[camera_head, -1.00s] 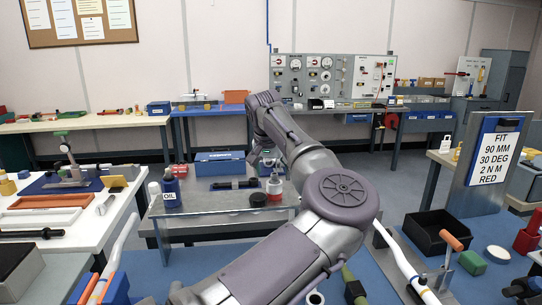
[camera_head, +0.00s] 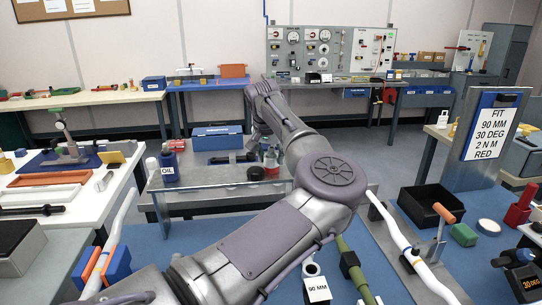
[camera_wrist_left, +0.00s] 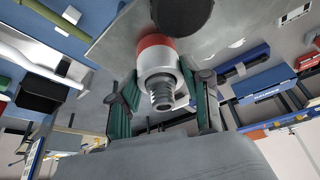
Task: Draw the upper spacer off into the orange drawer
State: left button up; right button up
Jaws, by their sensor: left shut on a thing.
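A bottle-like part with a red base, pale collar and grey ribbed neck (camera_wrist_left: 157,68) stands on the grey bench, and also shows in the head view (camera_head: 272,168). In the wrist view my left gripper (camera_wrist_left: 160,78) has its green-sided fingers on both sides of this part and is shut on it. In the head view the hand is mostly hidden behind my own arm. An orange tray (camera_head: 45,179) lies on the white table at left; an orange box (camera_head: 233,71) sits on the blue bench at the back. I cannot tell which thing is the upper spacer.
A black puck (camera_head: 257,174) lies close beside the held part. A dark bar (camera_head: 232,157), a blue toolbox (camera_head: 217,137) and an oil bottle (camera_head: 169,166) stand on the same bench. A black bin (camera_head: 427,206) and a sign (camera_head: 491,127) are at right.

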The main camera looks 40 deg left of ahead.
pick_arm(q)
jog(key=o, duration=0.4)
jog(key=c, duration=0.7)
jog(key=shift+r, duration=0.1)
jog(key=shift+r+p, duration=2.4)
jog(key=shift+r, duration=1.05)
jog(key=shift+r+p, duration=1.5)
jog(key=shift+r, duration=0.45)
jog(key=shift+a, duration=0.1)
